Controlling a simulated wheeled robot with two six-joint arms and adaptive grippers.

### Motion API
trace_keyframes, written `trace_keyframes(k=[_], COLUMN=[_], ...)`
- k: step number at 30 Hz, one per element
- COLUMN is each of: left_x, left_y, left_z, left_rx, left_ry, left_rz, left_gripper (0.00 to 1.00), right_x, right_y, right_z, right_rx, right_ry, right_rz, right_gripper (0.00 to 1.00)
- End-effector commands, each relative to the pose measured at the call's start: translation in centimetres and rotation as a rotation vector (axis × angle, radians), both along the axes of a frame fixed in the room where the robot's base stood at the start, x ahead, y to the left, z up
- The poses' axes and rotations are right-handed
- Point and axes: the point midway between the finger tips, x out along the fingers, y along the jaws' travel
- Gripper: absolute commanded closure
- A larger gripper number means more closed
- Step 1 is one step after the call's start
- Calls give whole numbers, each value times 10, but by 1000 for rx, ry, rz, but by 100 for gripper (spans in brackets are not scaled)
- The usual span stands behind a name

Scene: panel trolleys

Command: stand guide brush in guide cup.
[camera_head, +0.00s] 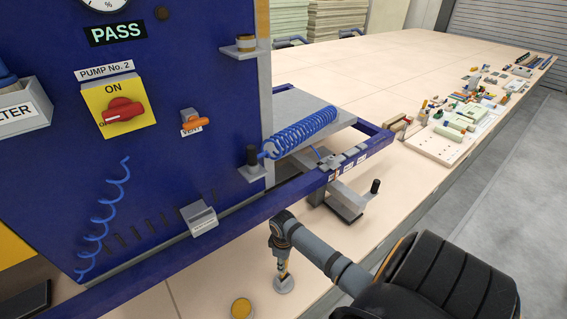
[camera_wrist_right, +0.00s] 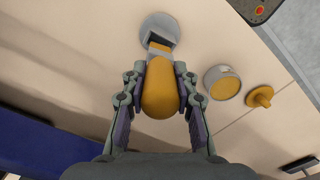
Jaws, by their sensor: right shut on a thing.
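My right gripper (camera_head: 282,256) reaches down at the front edge of the work surface. It is shut on the guide brush, whose yellow-orange handle (camera_wrist_right: 160,90) fills the space between the fingers in the wrist view. The brush points down, roughly upright in the head view. A round grey piece (camera_head: 284,286), which looks like the guide cup, lies right below the brush. It also shows in the wrist view (camera_wrist_right: 154,24), with the brush's lower end overlapping a dark opening. I cannot tell whether the brush touches the cup's floor. My left gripper is out of view.
A grey pot with a yellow top (camera_wrist_right: 222,83) and a yellow knobbed piece (camera_wrist_right: 260,97) stand beside the cup. The blue panel trolley (camera_head: 120,160) rises to the left. A tray of small parts (camera_head: 450,140) lies far right. The table's middle (camera_head: 390,70) is clear.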

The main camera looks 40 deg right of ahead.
Motion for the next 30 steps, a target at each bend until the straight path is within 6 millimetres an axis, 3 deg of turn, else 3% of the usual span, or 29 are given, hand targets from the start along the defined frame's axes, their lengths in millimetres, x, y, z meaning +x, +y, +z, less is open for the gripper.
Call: trace_keyframes(k=[7, 30], left_x=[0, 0], left_y=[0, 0], left_z=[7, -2], left_rx=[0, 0], left_ry=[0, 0], left_rz=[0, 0], left_gripper=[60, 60], right_x=[0, 0], right_y=[0, 0], right_z=[1, -13], right_rx=[1, 0], right_ry=[0, -1], right_rz=[0, 0], right_gripper=[100, 100])
